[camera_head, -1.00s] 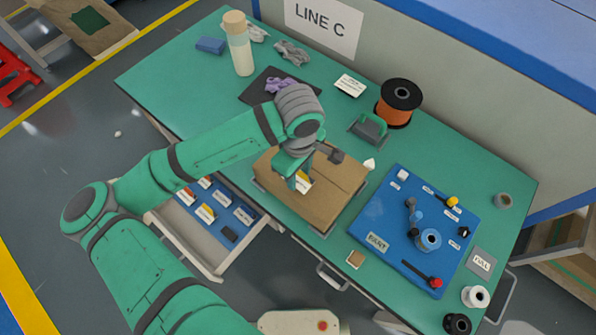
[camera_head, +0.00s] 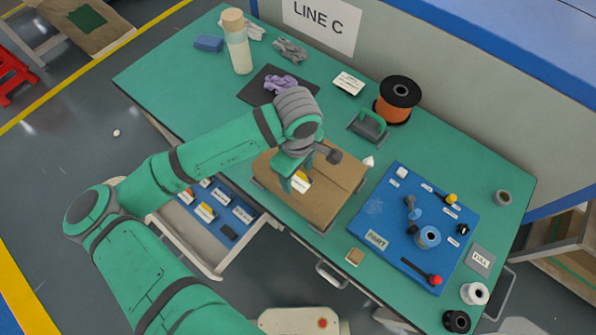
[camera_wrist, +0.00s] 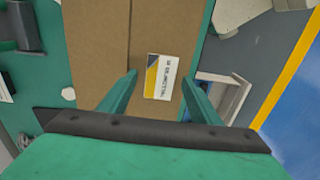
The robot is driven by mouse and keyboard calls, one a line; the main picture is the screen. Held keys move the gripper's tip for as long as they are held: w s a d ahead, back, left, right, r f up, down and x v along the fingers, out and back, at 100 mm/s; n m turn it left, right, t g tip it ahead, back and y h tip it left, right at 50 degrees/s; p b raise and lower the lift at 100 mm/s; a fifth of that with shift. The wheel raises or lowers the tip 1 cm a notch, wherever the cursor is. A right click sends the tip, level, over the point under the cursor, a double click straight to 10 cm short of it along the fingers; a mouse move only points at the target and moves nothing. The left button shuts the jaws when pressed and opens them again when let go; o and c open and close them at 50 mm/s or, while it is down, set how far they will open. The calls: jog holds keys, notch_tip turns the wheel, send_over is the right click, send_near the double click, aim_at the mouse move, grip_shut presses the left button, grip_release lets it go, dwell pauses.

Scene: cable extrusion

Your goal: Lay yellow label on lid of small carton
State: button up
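The small carton (camera_head: 332,193) is a closed brown cardboard box near the table's front edge. The label (camera_head: 301,185), white with yellow and dark areas, rests on the left part of its lid. In the wrist view the label (camera_wrist: 161,77) lies on the carton (camera_wrist: 98,48), right of the lid seam. My gripper (camera_head: 295,182) is above the lid at the label. In the wrist view my gripper (camera_wrist: 160,76) is open, its two fingers apart on either side of the label and clear of it. The head view partly hides the carton behind my arm.
A blue board (camera_head: 385,219) with fittings lies right of the carton. An orange spool (camera_head: 394,110) and a green-handled tool (camera_head: 369,127) stand behind. An open drawer (camera_head: 211,238) with more labels is below the front left edge. The table's left part has free room.

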notch_tip(320, 180, up, 11)
dwell(0.6)
jog(key=shift+a+f, duration=0.1)
dwell(0.6)
